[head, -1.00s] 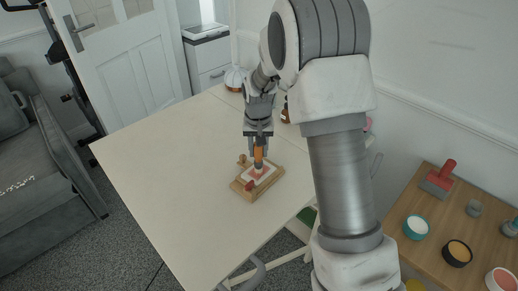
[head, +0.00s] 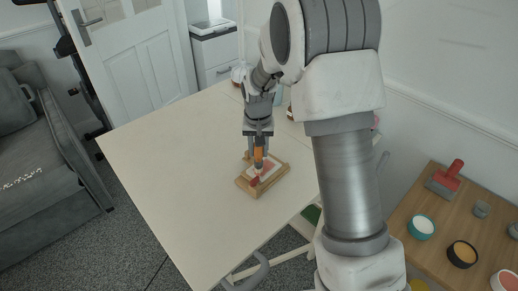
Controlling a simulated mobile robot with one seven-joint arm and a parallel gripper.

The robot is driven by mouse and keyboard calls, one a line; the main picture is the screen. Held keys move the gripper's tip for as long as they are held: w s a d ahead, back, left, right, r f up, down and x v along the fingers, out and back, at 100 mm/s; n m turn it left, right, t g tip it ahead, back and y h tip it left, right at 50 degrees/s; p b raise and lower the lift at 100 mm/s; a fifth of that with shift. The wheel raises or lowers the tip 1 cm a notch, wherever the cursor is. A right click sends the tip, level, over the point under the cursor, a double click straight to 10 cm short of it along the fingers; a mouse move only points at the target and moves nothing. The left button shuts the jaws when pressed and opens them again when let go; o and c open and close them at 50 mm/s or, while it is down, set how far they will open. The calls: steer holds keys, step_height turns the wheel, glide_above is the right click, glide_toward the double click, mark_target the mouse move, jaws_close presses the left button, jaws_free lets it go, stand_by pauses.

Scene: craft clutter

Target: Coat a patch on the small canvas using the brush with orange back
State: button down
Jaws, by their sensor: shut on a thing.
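My gripper (head: 258,141) points down over the cream table and is shut on the brush with orange back (head: 258,153). The brush is upright, its lower end at the small canvas (head: 270,167); whether it touches cannot be told for certain. The canvas lies in a wooden frame or tray (head: 277,179) and shows a pinkish-red patch on its white face. A small red thing (head: 254,182) sits at the near edge of the wooden tray.
The cream table (head: 180,170) is clear to the left of the tray. At right, a wooden side table (head: 432,210) holds a red-handled scraper (head: 446,180), a teal-rimmed pot (head: 420,226), a dark pot with orange-yellow contents (head: 462,253) and a pink pot (head: 505,281). A grey sofa stands left.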

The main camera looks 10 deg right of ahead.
steer(key=shift+r+p, duration=2.35)
steer(key=shift+r, duration=1.2)
